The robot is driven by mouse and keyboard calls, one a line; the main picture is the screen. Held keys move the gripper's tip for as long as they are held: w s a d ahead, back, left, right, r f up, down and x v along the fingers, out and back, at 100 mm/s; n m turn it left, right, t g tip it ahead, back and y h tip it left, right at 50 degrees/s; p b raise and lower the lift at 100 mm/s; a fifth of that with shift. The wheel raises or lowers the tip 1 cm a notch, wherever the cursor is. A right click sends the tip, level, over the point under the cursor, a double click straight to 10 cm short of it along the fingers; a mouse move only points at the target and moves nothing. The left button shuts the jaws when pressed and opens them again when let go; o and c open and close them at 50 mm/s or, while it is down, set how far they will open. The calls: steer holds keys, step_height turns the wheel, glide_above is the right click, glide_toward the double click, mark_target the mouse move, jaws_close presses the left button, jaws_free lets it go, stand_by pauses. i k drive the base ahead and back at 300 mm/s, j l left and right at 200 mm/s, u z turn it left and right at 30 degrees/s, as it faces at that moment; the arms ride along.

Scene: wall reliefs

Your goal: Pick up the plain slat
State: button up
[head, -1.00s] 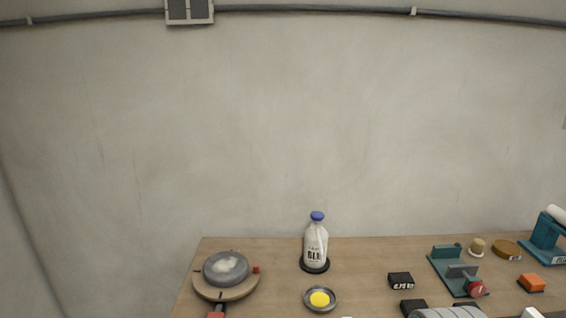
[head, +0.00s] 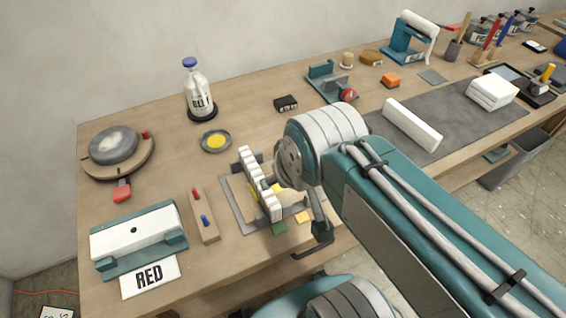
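A plain white bar (head: 412,123), smooth and without notches or holes in what shows, lies on the dark grey mat (head: 455,125) right of my arm. A white notched bar (head: 256,178) stands over a framed tray (head: 236,205) near the middle front of the bench. A third white bar (head: 138,228), with one dark hole, sits in a teal holder at the front left. My gripper (head: 270,186) is beside the notched bar, partly hidden by my wrist. Its fingers are too small and covered to show whether they are open or hold anything.
A RED card (head: 150,277) lies in front.

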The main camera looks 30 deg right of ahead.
mark_target(429, 139)
steer(key=l+z, duration=0.1)
steer(key=z, duration=0.4)
steer(key=l+z, duration=0.15)
steer(key=z, duration=0.35)
steer(key=l+z, duration=0.2)
steer(key=z, duration=0.3)
steer(key=k+j+u, duration=0.1)
steer(key=u, duration=0.25)
steer(key=j+u, duration=0.3)
steer(key=k+j+u, duration=0.1)
steer(key=j+u, duration=0.25)
steer(key=i+l, duration=0.1)
steer(key=l, duration=0.4)
steer(key=i+l, duration=0.1)
steer(key=l, duration=0.35)
steer(key=i+l, duration=0.1)
steer(key=l, duration=0.4)
steer(key=i+l, duration=0.1)
steer(key=l, duration=0.85)
steer(key=i+l, duration=0.15)
steer(key=l, duration=0.3)
